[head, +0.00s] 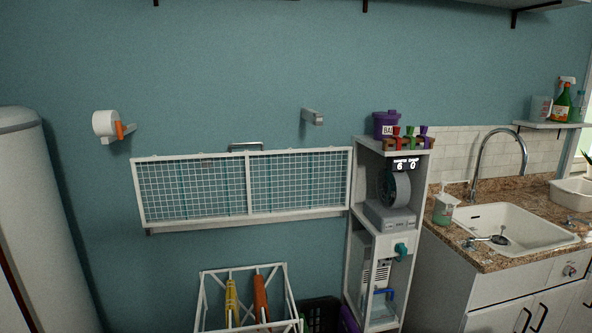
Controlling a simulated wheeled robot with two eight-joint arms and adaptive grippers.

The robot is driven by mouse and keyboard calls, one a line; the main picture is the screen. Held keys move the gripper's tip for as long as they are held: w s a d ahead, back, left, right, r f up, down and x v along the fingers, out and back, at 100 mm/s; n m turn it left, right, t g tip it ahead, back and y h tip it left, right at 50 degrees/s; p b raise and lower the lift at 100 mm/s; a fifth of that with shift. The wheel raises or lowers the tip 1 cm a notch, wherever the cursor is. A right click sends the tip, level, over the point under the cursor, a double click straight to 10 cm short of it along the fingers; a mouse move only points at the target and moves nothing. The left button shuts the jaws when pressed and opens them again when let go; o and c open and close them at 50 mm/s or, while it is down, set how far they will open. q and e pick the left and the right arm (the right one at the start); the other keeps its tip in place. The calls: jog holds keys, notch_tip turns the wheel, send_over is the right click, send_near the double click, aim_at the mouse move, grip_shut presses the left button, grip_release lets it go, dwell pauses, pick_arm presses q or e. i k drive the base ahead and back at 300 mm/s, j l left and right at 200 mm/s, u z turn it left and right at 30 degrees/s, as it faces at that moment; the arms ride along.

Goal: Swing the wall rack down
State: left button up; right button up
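The wall rack (247,157) is a wide white frame with two wire-grid panels, set on the teal wall in the middle of the head view. A grey handle (245,146) stands at the middle of its top edge. A pale bar (250,219) runs along its lower edge. A white round fitting with an orange part (122,131) is on the wall above its left end. A small grey bracket (313,117) is on the wall above its right part. I cannot tell the rack's exact tilt. Neither of my grippers is in view.
A narrow white shelf unit (353,235) stands right of the rack, close to its right end. A white-framed holder (243,267) with yellow and orange items is below the rack. A sink counter (468,228) is at right, a tall white appliance (40,220) at left.

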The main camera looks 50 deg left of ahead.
aim_at(246, 153)
jog(key=u, duration=2.1)
jog(key=i+l+z, duration=0.15)
jog(key=i, duration=0.6)
jog(key=i+l+z, duration=0.2)
jog(key=i, duration=0.5)
